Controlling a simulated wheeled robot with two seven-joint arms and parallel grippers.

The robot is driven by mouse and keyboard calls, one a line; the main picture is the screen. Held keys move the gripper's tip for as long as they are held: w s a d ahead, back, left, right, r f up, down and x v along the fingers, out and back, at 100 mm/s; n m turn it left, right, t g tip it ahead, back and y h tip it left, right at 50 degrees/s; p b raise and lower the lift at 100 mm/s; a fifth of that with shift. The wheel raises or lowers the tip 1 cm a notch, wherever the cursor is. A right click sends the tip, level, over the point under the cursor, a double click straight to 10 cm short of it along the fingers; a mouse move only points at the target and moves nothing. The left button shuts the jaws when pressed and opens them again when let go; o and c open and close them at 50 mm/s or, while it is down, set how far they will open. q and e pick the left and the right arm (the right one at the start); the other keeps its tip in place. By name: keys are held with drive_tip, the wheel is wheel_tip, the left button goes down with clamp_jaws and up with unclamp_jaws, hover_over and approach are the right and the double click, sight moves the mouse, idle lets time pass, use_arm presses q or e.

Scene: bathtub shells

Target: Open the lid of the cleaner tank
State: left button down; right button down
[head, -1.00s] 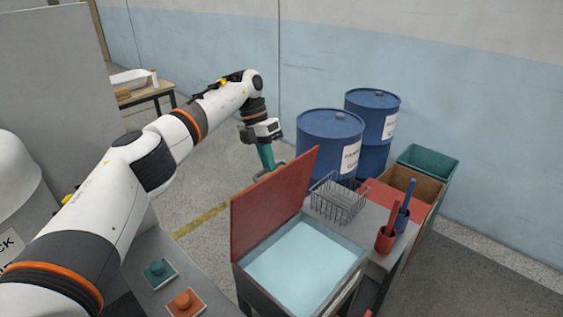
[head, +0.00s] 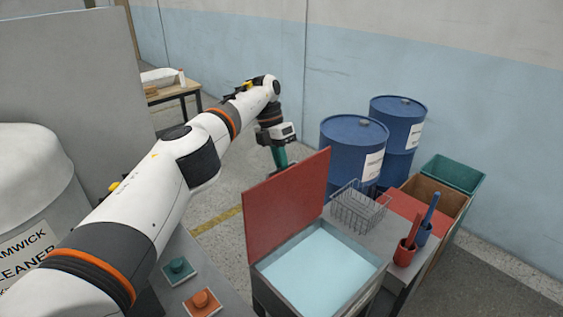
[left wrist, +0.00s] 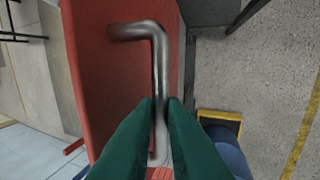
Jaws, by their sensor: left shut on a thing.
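The cleaner tank (head: 268,284) is a grey, open-topped box with pale blue liquid inside. Its red lid (head: 287,205) stands raised, roughly upright, along the tank's left far side. My left gripper (head: 281,160) is behind the lid, its green fingers partly hidden by it in the head view. In the left wrist view, the green fingers (left wrist: 160,105) are shut on the bent metal handle (left wrist: 158,65) fixed to the red lid, which also shows there (left wrist: 105,70). My right gripper is not in view.
Blue drums (head: 352,150) stand behind the tank. A wire basket (head: 358,208) and red cup (head: 404,253) sit on the grey bench to its right. Floor left of the lid is clear.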

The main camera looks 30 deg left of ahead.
use_arm(q)
drive_tip(key=shift+s+a+f, duration=0.1)
drive_tip(key=shift+s+f, duration=0.05)
drive_tip(key=shift+f, duration=0.4)
drive_tip(key=c, duration=1.7)
unclamp_jaws()
drive_tip(key=shift+o, duration=1.1)
drive_tip(key=shift+w+a+f, duration=0.1)
drive_tip(key=shift+w, duration=0.25)
wheel_tip(320, 180, up, 10)
drive_tip(key=p, duration=0.6)
